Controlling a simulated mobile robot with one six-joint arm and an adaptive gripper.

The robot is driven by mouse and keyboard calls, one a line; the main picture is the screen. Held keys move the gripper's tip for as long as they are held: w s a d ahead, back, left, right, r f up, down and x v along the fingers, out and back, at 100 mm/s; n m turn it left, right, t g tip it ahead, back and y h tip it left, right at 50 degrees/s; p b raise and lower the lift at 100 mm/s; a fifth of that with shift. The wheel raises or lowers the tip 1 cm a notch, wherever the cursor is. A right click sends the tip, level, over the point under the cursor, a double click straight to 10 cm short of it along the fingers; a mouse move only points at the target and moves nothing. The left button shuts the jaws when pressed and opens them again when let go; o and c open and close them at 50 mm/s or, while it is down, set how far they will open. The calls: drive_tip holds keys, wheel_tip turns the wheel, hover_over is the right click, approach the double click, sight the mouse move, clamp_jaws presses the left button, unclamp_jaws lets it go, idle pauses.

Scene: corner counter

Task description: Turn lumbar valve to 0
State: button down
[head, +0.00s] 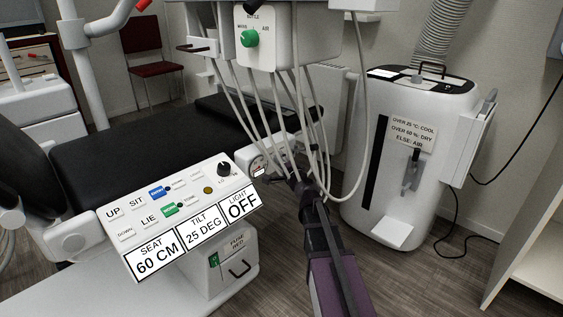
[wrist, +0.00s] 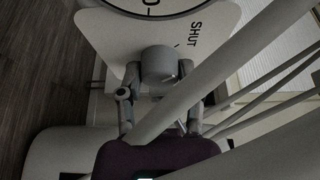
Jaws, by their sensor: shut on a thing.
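A grey round valve knob (wrist: 158,66) sits on a white plate (wrist: 112,38) marked SHUT in the wrist view. My gripper (wrist: 160,82) has one finger on each side of the knob and is shut on it. The lower part of a round dial (wrist: 160,5) with a "0" mark shows above the knob. In the head view, my gripper (head: 290,181) is beside the small round gauge (head: 258,164) at the chair's side. The knob is hidden there behind my gripper and hoses. The knob's exact pointing direction is unclear.
Pale hoses (head: 318,130) hang from the delivery unit (head: 283,30) around my gripper and cross the wrist view. The control panel (head: 184,205) is left of my arm. A white machine (head: 405,160) stands at right. Open floor (head: 425,265) lies right of my arm.

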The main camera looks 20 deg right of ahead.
drive_tip(key=shift+w, duration=0.1)
drive_tip(key=shift+c, duration=1.3)
unclamp_jaws()
drive_tip(key=s+d, duration=0.1)
drive_tip(key=s, duration=1.1)
drive_tip(key=shift+d, duration=0.3)
drive_tip(key=shift+s, duration=0.1)
